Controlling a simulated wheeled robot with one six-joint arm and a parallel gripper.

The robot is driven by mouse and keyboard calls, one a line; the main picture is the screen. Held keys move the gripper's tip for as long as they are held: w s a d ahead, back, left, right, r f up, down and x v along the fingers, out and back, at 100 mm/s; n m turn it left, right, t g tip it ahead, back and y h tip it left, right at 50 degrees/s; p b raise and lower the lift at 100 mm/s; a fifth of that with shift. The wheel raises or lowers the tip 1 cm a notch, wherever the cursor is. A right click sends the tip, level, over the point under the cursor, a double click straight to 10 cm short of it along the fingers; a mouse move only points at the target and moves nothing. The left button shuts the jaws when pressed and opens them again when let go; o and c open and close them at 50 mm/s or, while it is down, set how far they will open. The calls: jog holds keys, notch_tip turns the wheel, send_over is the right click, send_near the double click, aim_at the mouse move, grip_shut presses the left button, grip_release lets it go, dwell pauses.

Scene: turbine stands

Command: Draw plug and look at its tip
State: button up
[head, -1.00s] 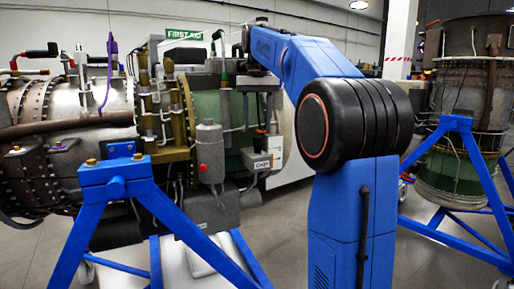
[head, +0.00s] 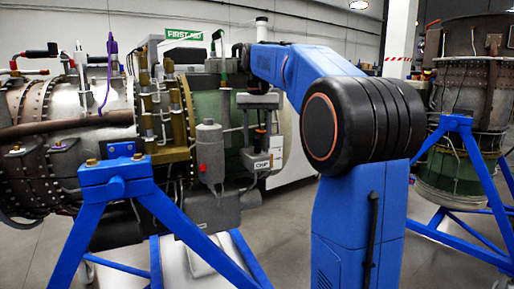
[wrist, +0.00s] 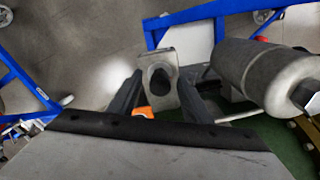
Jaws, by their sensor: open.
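The plug shows as a dark round knob (wrist: 160,79) on top of a light grey block (wrist: 168,56) in the wrist view. My gripper (wrist: 159,90) is open, with one dark finger on each side of the knob. I cannot tell whether either finger touches it. In the head view my gripper (head: 259,128) points down just above the small labelled grey box (head: 259,161) on the engine's side. The knob is small and dark there, between the fingers. The plug's tip is hidden.
A grey cylinder (wrist: 268,75) lies close to the right of my gripper. In the head view a grey canister (head: 209,150) with a red spot stands left of the box. The blue stand (head: 118,185) holds the engine. A second engine (head: 462,120) stands at right.

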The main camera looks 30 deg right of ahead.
grip_shut()
jog(key=shift+r, duration=0.7)
dwell(0.3)
jog(key=shift+r, duration=2.3)
